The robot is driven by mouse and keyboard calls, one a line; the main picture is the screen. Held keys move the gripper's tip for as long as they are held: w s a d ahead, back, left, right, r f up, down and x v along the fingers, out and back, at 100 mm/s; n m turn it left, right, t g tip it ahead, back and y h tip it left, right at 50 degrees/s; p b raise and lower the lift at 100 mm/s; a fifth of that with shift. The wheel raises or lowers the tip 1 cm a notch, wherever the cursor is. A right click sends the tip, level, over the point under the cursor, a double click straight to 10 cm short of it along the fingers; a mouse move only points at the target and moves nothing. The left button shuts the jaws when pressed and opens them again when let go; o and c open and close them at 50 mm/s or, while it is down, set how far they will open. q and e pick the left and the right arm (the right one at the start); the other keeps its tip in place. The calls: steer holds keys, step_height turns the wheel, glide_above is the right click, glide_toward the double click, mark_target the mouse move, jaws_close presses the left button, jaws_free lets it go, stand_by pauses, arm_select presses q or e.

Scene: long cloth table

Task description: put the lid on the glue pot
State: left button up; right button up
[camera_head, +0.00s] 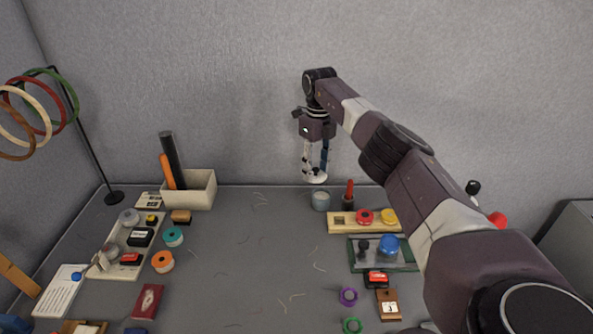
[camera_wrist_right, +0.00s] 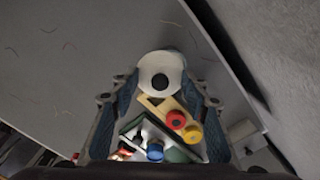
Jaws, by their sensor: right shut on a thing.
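My right gripper (camera_head: 315,168) hangs over the back edge of the table, pointing down. It is shut on a white round lid (camera_head: 316,179) with a dark centre. In the right wrist view the lid (camera_wrist_right: 148,70) lies between the tips of the right gripper (camera_wrist_right: 163,88). A small grey-blue pot (camera_head: 321,203), which looks like the glue pot, stands upright at the back of the table. The lid is above it and apart from it. The pot does not show in the wrist view, where the lid may hide it. My left gripper is not in view.
A dark holder with a red stick (camera_head: 349,192) stands right of the pot. A wooden rack (camera_head: 340,229) with red and yellow spools lies in front. A cream box (camera_head: 203,190) stands left. The table's middle is mostly clear, with thread scraps. A grey wall is behind.

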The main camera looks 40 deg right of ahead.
mark_target(323, 173)
steer(key=shift+s+d+f, duration=0.2)
steer(key=shift+d, duration=0.35)
steer(key=shift+s+d+f, duration=0.2)
steer(key=shift+d, duration=0.35)
step_height(323, 173, down, 4)
steer(key=b, duration=0.4)
steer(key=shift+f, duration=0.75)
steer(key=shift+f, duration=0.15)
stand_by(0.3)
steer(key=shift+c, duration=0.6)
steer(key=shift+f, duration=0.1)
jaws_close()
